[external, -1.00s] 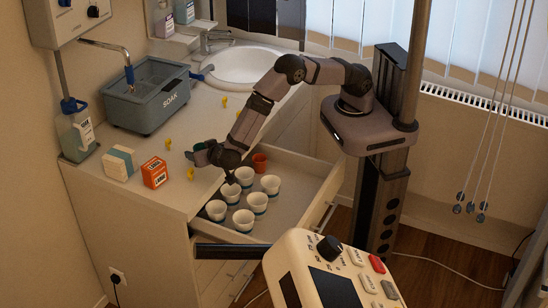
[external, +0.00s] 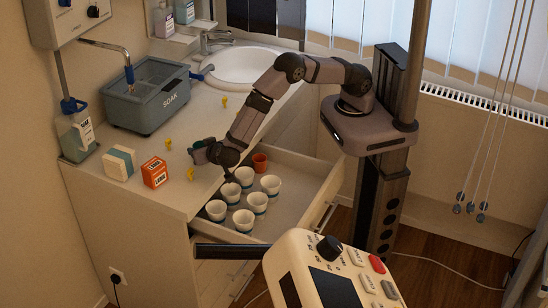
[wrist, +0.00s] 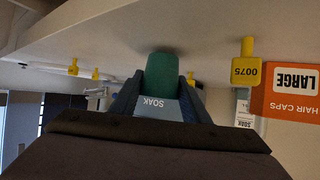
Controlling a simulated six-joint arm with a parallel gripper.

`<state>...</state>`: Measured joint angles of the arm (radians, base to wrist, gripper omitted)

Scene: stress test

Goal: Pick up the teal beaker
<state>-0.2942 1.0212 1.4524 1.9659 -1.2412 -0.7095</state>
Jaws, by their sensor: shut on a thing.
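The teal beaker (wrist: 162,75) shows in the wrist view as a green-teal cylinder between the two dark fingers of my gripper (wrist: 158,92). The fingers are shut on it, one on each side. In the external view my gripper (external: 210,152) is above the counter's front edge, left of the open drawer, with the small dark-teal beaker (external: 199,155) at its tip. The beaker looks held clear of the counter top. Its lower part and exact tilt are hard to make out.
The open drawer (external: 290,215) holds several white cups with teal bands and a red cup (external: 260,163). On the counter stand an orange box (external: 154,173), a cream box (external: 120,163), several yellow markers (external: 190,174) and the grey soak basin (external: 148,100). A sink lies behind.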

